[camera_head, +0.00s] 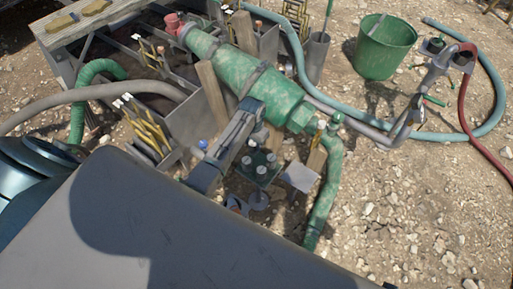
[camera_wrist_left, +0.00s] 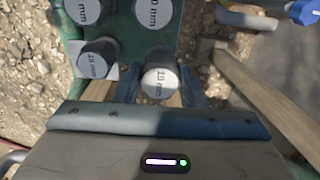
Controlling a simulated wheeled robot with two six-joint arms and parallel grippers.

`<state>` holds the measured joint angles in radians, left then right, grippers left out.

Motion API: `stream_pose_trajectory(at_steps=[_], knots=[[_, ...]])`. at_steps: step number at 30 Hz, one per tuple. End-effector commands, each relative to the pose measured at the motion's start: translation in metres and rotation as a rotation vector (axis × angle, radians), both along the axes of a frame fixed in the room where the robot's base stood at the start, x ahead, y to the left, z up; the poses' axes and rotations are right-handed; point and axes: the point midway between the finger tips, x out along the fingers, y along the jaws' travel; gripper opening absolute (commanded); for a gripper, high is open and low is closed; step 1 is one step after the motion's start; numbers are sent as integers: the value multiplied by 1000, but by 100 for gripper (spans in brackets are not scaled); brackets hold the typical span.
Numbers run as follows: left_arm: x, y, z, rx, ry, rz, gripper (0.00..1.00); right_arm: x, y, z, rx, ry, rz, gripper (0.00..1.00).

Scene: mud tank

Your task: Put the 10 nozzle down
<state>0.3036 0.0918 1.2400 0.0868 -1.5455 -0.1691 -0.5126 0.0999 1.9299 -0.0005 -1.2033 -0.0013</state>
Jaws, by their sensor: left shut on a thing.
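The 10 nozzle (camera_wrist_left: 160,82) is a dark round piece with a white top marked 10 mm. In the left wrist view my left gripper (camera_wrist_left: 160,90) is shut on it, one finger on each side. The nozzle is at the near edge of a green holder (camera_wrist_left: 72,48), and I cannot tell whether it touches the holder. Other nozzles stand in the holder, one marked 18 mm (camera_wrist_left: 94,60). In the head view my left gripper (camera_head: 240,152) is over the nozzle group (camera_head: 261,170), partly hiding it. My right gripper is not in view.
A green pump body (camera_head: 235,75) and a green hose (camera_head: 325,190) lie close around the nozzles. Wooden stakes (camera_head: 212,95) stand close by. A green bucket (camera_head: 385,48) and a blue hose (camera_head: 490,105) are at the upper right. Stony ground at the lower right is clear.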

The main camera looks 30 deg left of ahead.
Motion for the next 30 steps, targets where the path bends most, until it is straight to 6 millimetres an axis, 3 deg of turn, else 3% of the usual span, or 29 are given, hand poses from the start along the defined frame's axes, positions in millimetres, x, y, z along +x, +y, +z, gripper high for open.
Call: stream_pose_trajectory(at_steps=[3, 9, 21, 22, 25, 30], knots=[[7, -16, -1, -3, -1, -2, 13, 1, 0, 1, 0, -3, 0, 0], [5, -12, -33, 0, 0, 0, 13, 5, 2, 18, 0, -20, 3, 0], [5, -12, -38, -1, -1, 0, 13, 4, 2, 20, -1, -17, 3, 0], [5, -12, -39, -1, -1, 0, 38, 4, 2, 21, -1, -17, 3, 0], [5, -12, -38, -1, -1, 0, 58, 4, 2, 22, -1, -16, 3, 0], [5, -12, -38, -1, -1, 0, 58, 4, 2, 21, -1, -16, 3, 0]])
